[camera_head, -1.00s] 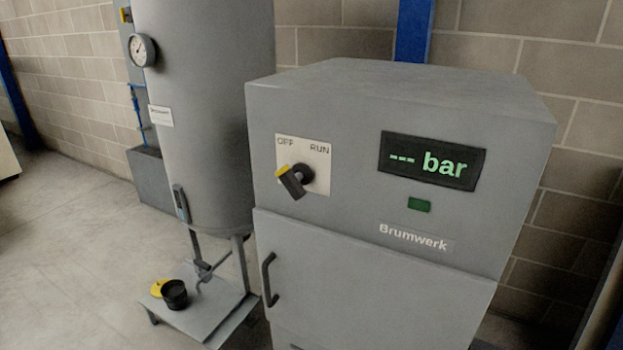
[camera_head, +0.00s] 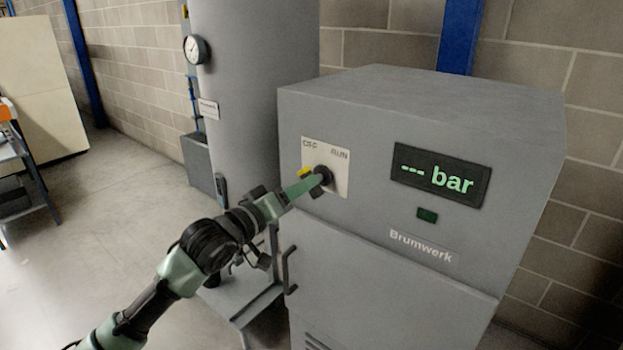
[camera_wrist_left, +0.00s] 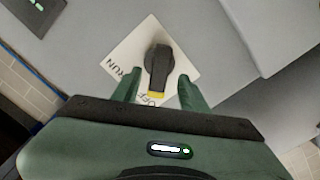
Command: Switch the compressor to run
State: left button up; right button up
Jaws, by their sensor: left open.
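The grey compressor cabinet (camera_head: 400,110) carries a white switch plate (camera_head: 339,182) marked OFF and RUN. The black rotary knob (camera_head: 325,176) with a yellow tip (camera_head: 305,172) points towards OFF. In the left wrist view the knob (camera_wrist_left: 158,66) lies between the two green fingers, its yellow tip (camera_wrist_left: 156,95) towards the OFF label. My left gripper (camera_head: 308,185) is open around the knob; gaps show on both sides of it in the wrist view (camera_wrist_left: 157,90). The display (camera_head: 441,174) reads "--- bar". My right gripper is not in view.
A grey tank (camera_head: 248,100) with a gauge (camera_head: 196,50) stands left of the cabinet. A door handle (camera_head: 290,270) sits below the switch. The floor at left is open.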

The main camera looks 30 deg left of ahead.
pick_arm(q)
jog(key=w, duration=0.3)
jog(key=shift+w+d+r+p, duration=0.1)
jog(key=shift+w+d+p, duration=0.15)
jog(key=shift+p, duration=0.05)
jog(key=shift+w, duration=0.3)
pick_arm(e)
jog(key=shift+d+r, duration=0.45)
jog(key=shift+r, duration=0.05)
pick_arm(q)
grip_shut()
